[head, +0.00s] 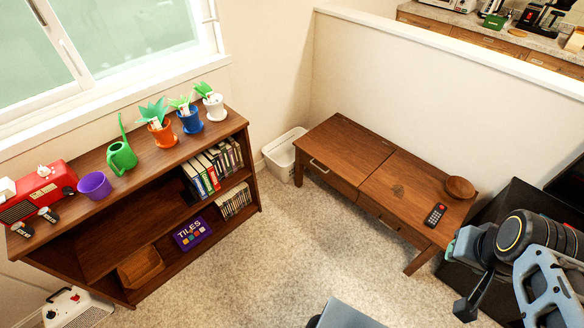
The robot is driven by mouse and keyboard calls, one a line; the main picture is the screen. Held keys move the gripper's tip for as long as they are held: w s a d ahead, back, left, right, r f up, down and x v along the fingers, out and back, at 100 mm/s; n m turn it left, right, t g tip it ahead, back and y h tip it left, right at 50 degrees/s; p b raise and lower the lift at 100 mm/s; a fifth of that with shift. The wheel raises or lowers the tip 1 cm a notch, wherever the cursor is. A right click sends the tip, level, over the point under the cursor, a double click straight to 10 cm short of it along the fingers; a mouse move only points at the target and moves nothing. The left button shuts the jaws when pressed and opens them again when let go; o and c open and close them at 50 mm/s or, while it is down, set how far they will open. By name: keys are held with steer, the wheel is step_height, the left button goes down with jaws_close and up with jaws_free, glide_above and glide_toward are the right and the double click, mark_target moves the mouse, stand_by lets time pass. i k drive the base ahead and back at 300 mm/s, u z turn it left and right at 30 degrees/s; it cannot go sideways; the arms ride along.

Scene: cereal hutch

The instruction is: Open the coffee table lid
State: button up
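The wooden coffee table (378,187) stands against the low white wall, right of the middle in the head view. Its top has two panels, a left lid panel (345,150) and a right panel (420,185), both lying flat and closed. A pale handle (319,166) shows at the front left, and a darker one on the front at the right. A black remote (435,215) and a round wooden bowl (460,187) rest on the right panel. My gripper (463,280) is at the lower right, apart from the table. Its fingers are partly hidden and hard to read.
A white bin (284,154) is beside the table's left end. A black cabinet (515,215) is at the right. Carpet in front of the table is clear.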

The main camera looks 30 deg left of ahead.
mark_target(347, 151)
steer(key=u, duration=0.7)
steer(key=k, duration=0.35)
steer(key=u, duration=0.1)
steer(key=i, duration=2)
steer(key=u, duration=2.3)
